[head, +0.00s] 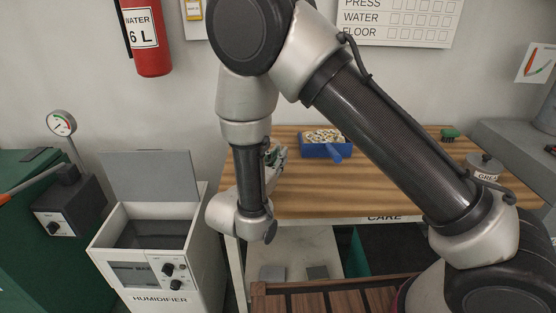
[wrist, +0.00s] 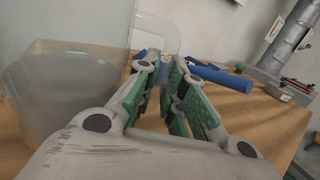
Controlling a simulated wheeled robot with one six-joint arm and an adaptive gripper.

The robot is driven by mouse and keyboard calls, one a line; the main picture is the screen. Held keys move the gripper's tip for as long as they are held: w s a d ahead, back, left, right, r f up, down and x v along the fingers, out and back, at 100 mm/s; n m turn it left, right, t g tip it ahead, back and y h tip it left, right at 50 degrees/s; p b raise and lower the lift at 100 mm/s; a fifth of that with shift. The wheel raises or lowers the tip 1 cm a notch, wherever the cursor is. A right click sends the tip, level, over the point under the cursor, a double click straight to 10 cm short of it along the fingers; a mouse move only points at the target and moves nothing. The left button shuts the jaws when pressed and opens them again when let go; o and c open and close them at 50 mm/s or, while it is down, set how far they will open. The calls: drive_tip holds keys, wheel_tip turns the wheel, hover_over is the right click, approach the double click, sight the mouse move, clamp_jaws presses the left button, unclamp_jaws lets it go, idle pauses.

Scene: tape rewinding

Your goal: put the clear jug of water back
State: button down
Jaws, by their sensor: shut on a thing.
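The clear jug (wrist: 65,90) fills the left of the wrist view, see-through and pale, with its clear handle (wrist: 165,22) reaching over to my fingers. My gripper (wrist: 165,95) has green-padded fingers closed on the jug's handle; the exact contact is partly hidden by the fingers. In the head view my gripper (head: 276,155) is over the left part of the wooden bench (head: 400,185), mostly behind my arm. I cannot make out the jug in the head view. Whether the jug touches the bench is not clear.
A white humidifier (head: 150,290) with its lid (head: 150,177) raised stands left of the bench. On the bench are a blue tray (head: 318,152), a green brush (head: 449,134) and a grease pot (head: 484,170). The bench's middle right is clear behind my arm.

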drive_tip(key=shift+f, duration=0.45)
drive_tip(key=shift+f, duration=0.2)
drive_tip(key=c, duration=1.5)
unclamp_jaws()
